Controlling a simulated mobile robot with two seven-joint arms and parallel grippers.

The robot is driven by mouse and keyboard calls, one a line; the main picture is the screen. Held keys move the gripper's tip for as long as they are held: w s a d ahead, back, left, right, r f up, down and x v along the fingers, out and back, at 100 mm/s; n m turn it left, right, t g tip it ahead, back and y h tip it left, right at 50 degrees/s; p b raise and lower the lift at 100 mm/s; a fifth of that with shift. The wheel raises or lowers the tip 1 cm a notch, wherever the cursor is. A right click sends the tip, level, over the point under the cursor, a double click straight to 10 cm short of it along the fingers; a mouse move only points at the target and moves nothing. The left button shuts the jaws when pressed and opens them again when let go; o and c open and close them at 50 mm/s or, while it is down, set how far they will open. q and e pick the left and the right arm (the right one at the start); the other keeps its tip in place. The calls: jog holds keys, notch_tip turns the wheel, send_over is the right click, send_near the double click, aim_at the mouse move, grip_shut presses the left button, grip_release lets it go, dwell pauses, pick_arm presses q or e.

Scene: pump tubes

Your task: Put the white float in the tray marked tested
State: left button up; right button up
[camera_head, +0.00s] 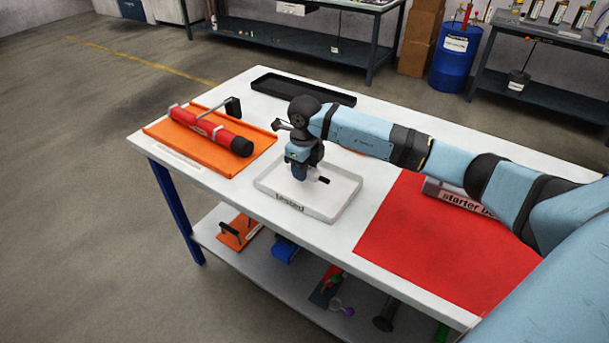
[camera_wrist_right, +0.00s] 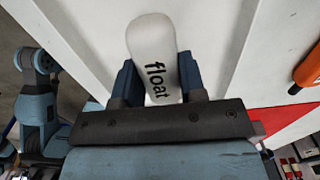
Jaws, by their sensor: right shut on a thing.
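The tray marked tested (camera_head: 333,213) is a shallow white tray on the white table, with its label on the near side in the head view. My right gripper (camera_head: 304,176) points down over this tray. In the right wrist view my right gripper (camera_wrist_right: 158,88) is shut on the white float (camera_wrist_right: 150,36), a rounded white piece with the word "float" in black. The float sits between the two blue fingers. In the head view the gripper largely hides it, and I cannot tell whether it touches the tray floor. My left gripper is not in view.
An orange tray (camera_head: 165,134) with a red and black pump tube (camera_head: 212,132) lies to the left. A black tray (camera_head: 300,87) lies at the back. A red mat (camera_head: 400,235) and a box labelled "starter" (camera_head: 455,194) are at the right, under my right arm.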

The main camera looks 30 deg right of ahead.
jog(key=shift+f, duration=1.2)
jog(key=shift+f, duration=0.2)
jog(key=o, duration=0.9)
jog(key=shift+r, duration=0.1)
notch_tip(320, 180, up, 12)
jog(key=shift+r+p, duration=0.1)
jog(key=shift+p, duration=0.3)
